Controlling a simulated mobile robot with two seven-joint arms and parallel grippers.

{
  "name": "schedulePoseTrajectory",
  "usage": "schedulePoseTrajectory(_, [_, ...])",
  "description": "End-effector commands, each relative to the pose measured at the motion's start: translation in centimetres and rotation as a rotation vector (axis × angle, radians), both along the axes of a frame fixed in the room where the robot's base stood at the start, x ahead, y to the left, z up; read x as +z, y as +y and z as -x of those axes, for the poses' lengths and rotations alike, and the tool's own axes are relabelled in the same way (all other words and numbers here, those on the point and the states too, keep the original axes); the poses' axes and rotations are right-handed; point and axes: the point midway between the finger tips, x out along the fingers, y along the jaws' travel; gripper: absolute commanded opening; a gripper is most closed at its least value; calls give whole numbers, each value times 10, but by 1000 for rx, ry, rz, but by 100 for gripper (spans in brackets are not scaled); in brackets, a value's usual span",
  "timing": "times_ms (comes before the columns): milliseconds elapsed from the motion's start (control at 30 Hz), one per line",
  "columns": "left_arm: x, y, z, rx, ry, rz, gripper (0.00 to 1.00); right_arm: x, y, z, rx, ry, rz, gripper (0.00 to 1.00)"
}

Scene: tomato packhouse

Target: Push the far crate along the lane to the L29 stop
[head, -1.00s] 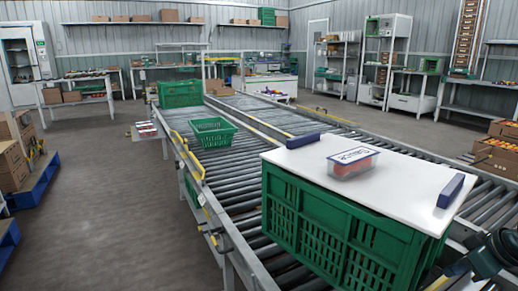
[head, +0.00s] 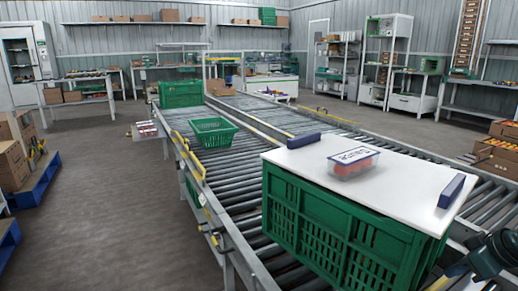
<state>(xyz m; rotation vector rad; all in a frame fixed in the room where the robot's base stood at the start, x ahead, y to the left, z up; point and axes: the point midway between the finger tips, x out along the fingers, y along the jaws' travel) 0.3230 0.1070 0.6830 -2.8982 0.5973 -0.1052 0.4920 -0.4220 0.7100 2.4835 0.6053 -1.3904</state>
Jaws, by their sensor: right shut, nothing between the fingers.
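A green crate (head: 180,94) stands at the far end of the left roller lane (head: 185,130). A smaller open green basket (head: 213,132) sits on the same lane, nearer to me. A large green slatted crate (head: 340,225) stands close in front, with a white board (head: 300,158) on top. My right gripper (head: 490,258) is at the lower right edge, beside the near crate's right end and well away from the far crate. It is shut and empty; its fingertips are hard to make out. My left gripper is out of view. I cannot make out an L29 mark.
A clear punnet (head: 353,164) with red contents and two dark blue blocks lie on the white board. Yellow rails (head: 190,155) edge the lane's left side. A second roller lane (head: 260,108) runs alongside. The floor to the left is open, with cartons on blue pallets (head: 37,185).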

Motion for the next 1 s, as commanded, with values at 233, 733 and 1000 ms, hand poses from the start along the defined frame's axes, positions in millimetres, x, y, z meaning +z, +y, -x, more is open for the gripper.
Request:
schedulePoseTrajectory(233, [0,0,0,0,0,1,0,0,0,0,0,0,0,0])
schedulePoseTrajectory(733, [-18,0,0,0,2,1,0,-2,6,-13,0,0,2,0])
schedulePoseTrajectory(1000, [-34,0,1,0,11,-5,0,-3,11,-22,0,0,2,0])
